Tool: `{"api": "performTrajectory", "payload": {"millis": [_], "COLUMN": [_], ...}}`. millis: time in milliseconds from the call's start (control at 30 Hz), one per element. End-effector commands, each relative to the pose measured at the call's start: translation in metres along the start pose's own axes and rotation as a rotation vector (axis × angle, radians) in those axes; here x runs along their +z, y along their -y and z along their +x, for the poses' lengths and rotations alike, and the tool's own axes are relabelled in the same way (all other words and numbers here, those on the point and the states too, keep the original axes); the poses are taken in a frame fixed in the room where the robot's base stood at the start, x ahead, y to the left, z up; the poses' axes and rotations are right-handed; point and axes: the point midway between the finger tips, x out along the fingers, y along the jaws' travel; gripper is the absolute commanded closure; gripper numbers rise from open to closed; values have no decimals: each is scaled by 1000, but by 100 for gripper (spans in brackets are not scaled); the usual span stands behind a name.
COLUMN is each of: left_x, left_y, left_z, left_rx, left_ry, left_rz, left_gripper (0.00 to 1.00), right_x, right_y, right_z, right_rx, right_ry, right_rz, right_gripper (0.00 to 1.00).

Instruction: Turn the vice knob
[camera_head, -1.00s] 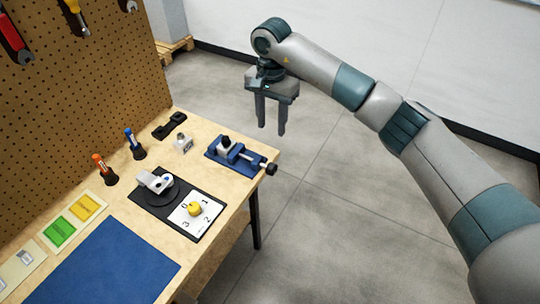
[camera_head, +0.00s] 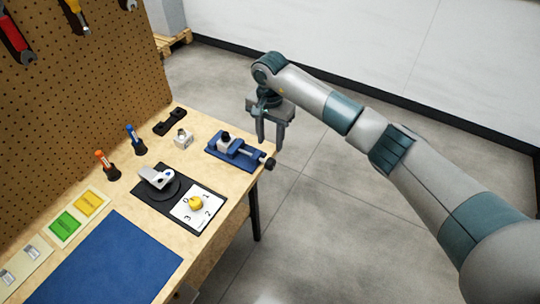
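The blue vice (camera_head: 234,149) lies near the right end of the wooden workbench. Its dark knob (camera_head: 269,164) sticks out past the bench's right edge on a short screw. My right gripper (camera_head: 271,144) points downward with its two fingers apart and nothing between them. In the picture its fingertips are just above the knob, close to the bench edge. I cannot tell the exact gap in depth. My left gripper is not in view.
A dial plate with a yellow knob (camera_head: 195,203) and a grey part on a black base (camera_head: 157,178) are left of the vice. Orange (camera_head: 104,165) and blue (camera_head: 135,140) tools stand behind. Open floor (camera_head: 330,220) lies right of the bench.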

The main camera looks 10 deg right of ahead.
Motion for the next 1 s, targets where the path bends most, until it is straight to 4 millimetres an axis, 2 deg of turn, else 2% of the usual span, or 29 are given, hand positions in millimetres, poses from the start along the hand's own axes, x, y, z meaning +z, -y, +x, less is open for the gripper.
{"api": "performTrajectory", "payload": {"millis": [33, 300, 500, 700, 1000], "left_x": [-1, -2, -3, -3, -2], "left_y": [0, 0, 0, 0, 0], "left_z": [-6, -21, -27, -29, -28], "left_rx": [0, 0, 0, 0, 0], "left_ry": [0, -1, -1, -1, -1], "left_rz": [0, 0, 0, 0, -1], "left_gripper": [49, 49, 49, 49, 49], "right_x": [2, 2, 1, 0, 0], "right_y": [0, 0, 0, 0, 0], "right_z": [7, 56, 82, 94, 96], "right_rx": [2, 2, 1, 0, 0], "right_ry": [3, 3, 1, 0, -1], "right_rz": [0, 1, 0, 0, -1], "right_gripper": [60, 60, 60, 60, 60]}}
